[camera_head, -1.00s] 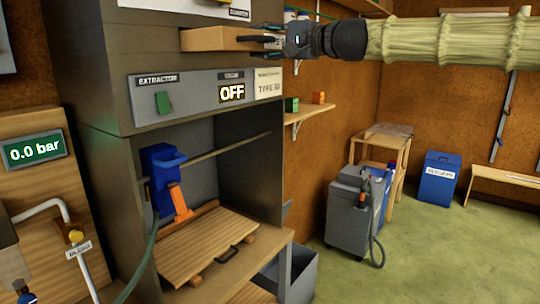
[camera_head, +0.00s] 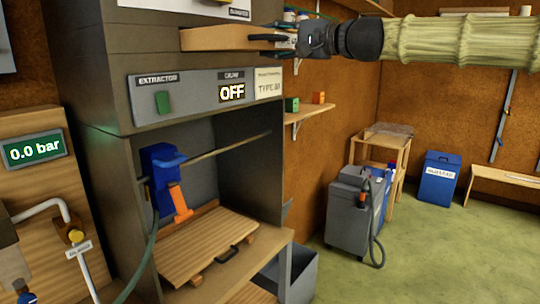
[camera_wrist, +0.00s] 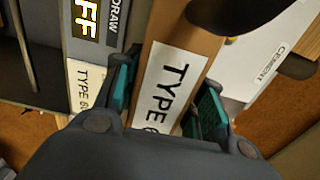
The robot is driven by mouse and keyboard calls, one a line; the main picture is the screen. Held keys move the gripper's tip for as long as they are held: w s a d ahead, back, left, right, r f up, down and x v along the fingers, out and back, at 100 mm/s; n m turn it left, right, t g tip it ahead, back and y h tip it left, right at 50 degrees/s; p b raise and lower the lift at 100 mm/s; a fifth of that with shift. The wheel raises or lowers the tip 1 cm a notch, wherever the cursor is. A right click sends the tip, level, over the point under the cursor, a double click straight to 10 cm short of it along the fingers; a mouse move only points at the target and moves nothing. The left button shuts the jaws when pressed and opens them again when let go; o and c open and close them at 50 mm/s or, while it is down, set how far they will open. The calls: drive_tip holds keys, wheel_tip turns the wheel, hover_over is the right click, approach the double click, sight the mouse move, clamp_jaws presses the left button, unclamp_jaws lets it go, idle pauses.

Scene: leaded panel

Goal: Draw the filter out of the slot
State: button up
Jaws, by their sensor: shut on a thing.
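The filter (camera_head: 225,39) is a flat, wood-framed panel sticking out of the slot near the top of the grey cabinet (camera_head: 88,85). Its inner end is hidden in the slot. My gripper (camera_head: 285,44) is shut on the filter's right end. In the wrist view, the fingers (camera_wrist: 166,90) stand on both sides of the filter's wooden edge (camera_wrist: 165,22), which carries a white label reading "TYPE" and a partly hidden character.
Below the slot, a panel (camera_head: 205,95) has a green switch and an "OFF" display. A wall shelf (camera_head: 305,118) with small blocks is to the right. A grey machine (camera_head: 352,205) and a blue bin (camera_head: 438,178) stand on the floor.

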drive_tip(key=shift+s+d, duration=0.4)
drive_tip(key=shift+d, duration=0.1)
drive_tip(key=shift+s+d, duration=0.15)
drive_tip(key=shift+d, duration=0.1)
idle(0.3)
drive_tip(key=shift+s+d, duration=0.3)
drive_tip(key=shift+d, duration=0.15)
drive_tip(key=shift+s+d, duration=0.2)
drive_tip(key=shift+d, duration=0.05)
drive_tip(key=shift+v, duration=1.3)
